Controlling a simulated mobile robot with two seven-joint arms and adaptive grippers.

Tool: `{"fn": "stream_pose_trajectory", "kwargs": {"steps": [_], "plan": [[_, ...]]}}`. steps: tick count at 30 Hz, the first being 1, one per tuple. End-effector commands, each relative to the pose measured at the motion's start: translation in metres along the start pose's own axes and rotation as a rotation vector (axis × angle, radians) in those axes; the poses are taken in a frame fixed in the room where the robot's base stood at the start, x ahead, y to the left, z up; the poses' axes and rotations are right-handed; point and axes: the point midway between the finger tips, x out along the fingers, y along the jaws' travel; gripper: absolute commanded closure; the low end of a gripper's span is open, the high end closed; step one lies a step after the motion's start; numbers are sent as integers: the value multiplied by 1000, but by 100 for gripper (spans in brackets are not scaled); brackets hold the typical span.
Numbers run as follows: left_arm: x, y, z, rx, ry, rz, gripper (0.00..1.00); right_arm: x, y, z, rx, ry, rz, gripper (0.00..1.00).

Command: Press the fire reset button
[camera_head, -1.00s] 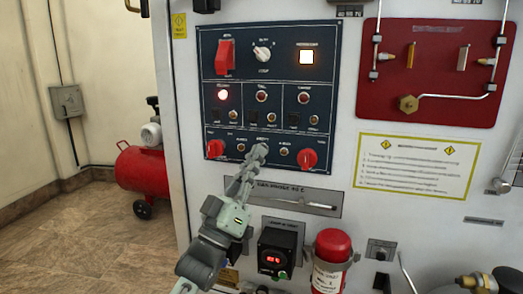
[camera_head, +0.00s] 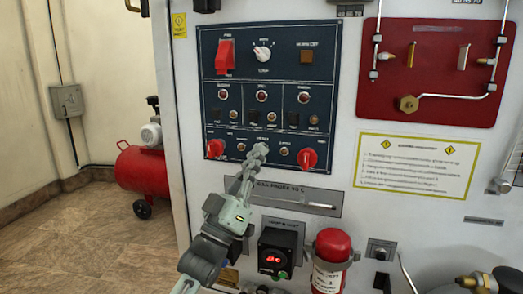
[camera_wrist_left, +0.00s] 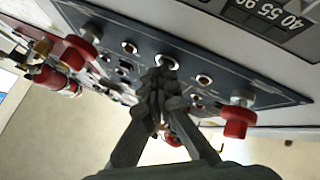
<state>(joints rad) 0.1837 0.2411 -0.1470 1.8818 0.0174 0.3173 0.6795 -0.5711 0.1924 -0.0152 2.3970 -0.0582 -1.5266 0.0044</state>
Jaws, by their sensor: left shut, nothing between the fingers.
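The dark blue control panel (camera_head: 278,75) is on the white cabinet, with several small round buttons and lamps. Its labels are too small to read, so I cannot tell for sure which button is the fire reset. My left gripper (camera_head: 259,151) is shut and empty, its tip over the middle of the panel's bottom row, between two red knobs. In the left wrist view the shut fingertips (camera_wrist_left: 164,78) are right at a round silver-rimmed button (camera_wrist_left: 167,62); I cannot tell whether they touch. My right gripper is not in view.
Red knobs (camera_head: 215,148) (camera_head: 307,158) flank the fingertips. A red switch cover (camera_head: 225,56) and a white selector knob (camera_head: 262,53) sit higher. Below are a black digital display box (camera_head: 279,252) and a red cylinder (camera_head: 332,250).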

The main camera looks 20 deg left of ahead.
Motion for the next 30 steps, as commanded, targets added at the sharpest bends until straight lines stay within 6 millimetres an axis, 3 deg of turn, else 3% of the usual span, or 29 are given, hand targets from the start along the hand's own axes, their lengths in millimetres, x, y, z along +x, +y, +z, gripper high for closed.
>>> {"fn": "stream_pose_trajectory", "kwargs": {"steps": [30], "plan": [[-16,12,-12,1,-1,-1,100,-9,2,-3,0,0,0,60]]}}
